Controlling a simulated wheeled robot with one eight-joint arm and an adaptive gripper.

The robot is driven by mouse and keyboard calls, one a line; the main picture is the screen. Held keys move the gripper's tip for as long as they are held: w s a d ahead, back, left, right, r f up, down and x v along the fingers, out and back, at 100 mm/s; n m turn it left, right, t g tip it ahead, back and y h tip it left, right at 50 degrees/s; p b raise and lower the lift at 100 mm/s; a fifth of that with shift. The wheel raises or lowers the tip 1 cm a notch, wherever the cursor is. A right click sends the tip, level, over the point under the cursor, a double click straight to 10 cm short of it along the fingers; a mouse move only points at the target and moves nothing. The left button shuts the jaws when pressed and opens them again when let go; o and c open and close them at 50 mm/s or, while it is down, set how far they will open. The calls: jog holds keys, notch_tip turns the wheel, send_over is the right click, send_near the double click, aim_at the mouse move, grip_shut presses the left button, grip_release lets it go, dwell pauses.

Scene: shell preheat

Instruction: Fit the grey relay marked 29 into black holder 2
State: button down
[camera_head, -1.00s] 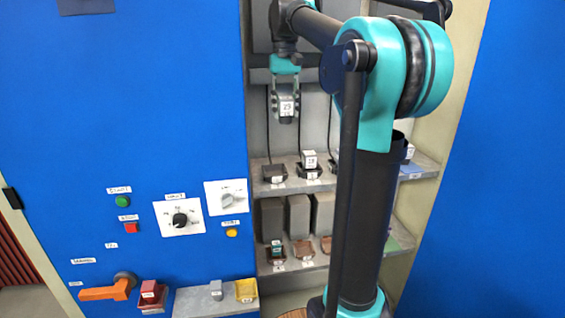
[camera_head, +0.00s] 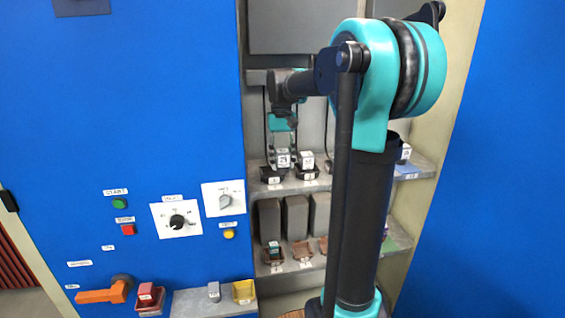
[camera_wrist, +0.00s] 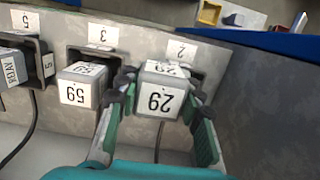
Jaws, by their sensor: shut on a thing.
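My gripper (camera_head: 283,152) is shut on the grey relay marked 29 (camera_wrist: 162,98), with one finger on each side of it. The relay also shows in the head view (camera_head: 283,160), low over the upper shelf. Black holder 2 (camera_head: 271,176) is just below it and a little left in the head view. In the wrist view most of holder 2 (camera_wrist: 197,78) is hidden behind the relay and a finger; its label 2 shows beyond. I cannot tell whether the relay touches the holder.
A relay marked 59 (camera_wrist: 82,85) sits in holder 3 (camera_wrist: 100,55), close beside my gripper. Another relay (camera_wrist: 12,68) sits in holder 5 further left in the wrist view. A lower shelf carries brown holders (camera_head: 302,251). A yellow tray (camera_head: 243,291) stands at lower left.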

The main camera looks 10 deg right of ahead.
jog(key=shift+f, duration=0.25)
jog(key=c, duration=1)
grip_release()
jog(key=shift+f, duration=0.1)
jog(key=r, duration=0.4)
jog(key=w+r, duration=0.1)
jog(key=r, duration=0.7)
jog(key=shift+w+r, duration=0.1)
jog(key=shift+w, duration=0.1)
